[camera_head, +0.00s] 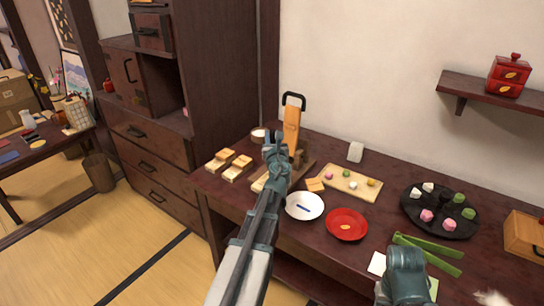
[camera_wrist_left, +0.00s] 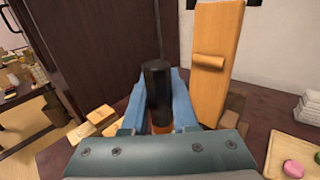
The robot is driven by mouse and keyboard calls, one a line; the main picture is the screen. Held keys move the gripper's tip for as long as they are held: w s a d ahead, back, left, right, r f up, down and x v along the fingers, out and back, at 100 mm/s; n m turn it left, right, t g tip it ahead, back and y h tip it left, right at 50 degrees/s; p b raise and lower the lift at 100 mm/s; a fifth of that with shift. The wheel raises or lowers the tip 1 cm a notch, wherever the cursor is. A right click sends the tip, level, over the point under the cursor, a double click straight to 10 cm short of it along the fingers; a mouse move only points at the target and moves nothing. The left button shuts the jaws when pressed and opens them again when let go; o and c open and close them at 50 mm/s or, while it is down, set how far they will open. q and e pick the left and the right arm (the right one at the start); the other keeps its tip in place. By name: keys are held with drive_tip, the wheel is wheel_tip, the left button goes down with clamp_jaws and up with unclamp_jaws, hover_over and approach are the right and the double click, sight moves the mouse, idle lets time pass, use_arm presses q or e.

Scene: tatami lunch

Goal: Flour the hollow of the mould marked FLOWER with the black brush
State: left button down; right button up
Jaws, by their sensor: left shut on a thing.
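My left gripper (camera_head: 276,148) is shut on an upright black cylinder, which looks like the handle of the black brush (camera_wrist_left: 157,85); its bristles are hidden. The gripper is over the wooden stand (camera_head: 262,184), in front of a tall orange wooden paddle (camera_head: 291,122). Two pale wooden moulds, a left one (camera_head: 221,160) and a right one (camera_head: 237,168), lie left of the gripper on the dark table. They also show at lower left in the left wrist view (camera_wrist_left: 101,115). No FLOWER mark is legible. My right gripper (camera_head: 405,285) is at the bottom right, its fingers unclear.
A small round bowl (camera_head: 259,135) stands behind the moulds. A white plate (camera_head: 305,206) with a blue stick and a red plate (camera_head: 347,225) lie in front. A wooden tray (camera_head: 346,191) and a black tray (camera_head: 438,228) hold sweets. Green tongs (camera_head: 430,248) lie near my right gripper.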

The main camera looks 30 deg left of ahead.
use_arm(q)
drive_tip(key=shift+f+b, duration=0.4)
drive_tip(key=shift+f, duration=0.5)
use_arm(e)
drive_tip(key=shift+f, duration=0.9)
use_arm(q)
drive_tip(key=shift+f, duration=0.15)
use_arm(e)
drive_tip(key=shift+f, duration=0.15)
use_arm(q)
wheel_tip(320, 180, down, 6)
drive_tip(key=b, duration=0.6)
drive_tip(key=shift+r, duration=0.25)
use_arm(e)
wheel_tip(320, 180, down, 6)
drive_tip(key=shift+r, duration=0.2)
use_arm(q)
drive_tip(key=shift+f+b, duration=1.05)
drive_tip(key=shift+f, duration=0.05)
use_arm(e)
drive_tip(key=shift+f, duration=1.05)
use_arm(q)
drive_tip(key=shift+d+r, duration=0.1)
drive_tip(key=shift+d, duration=0.1)
use_arm(e)
drive_tip(key=shift+r, duration=0.1)
use_arm(q)
drive_tip(key=shift+a, duration=0.4)
drive_tip(key=shift+w+d, duration=0.2)
drive_tip(key=shift+s, duration=0.4)
